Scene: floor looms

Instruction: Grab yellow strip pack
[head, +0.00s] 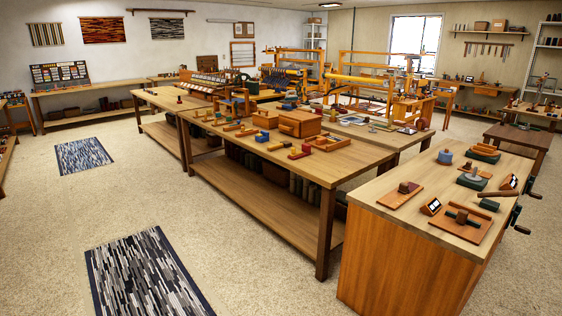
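Neither of my grippers is in view.
A wooden box (300,123) and an open tray (332,142) sit close to the yellow piece. A workbench (400,240) with tools stands at the right. Looms fill the back. Open carpet lies at the left, with two striped rugs (150,280) (82,156).

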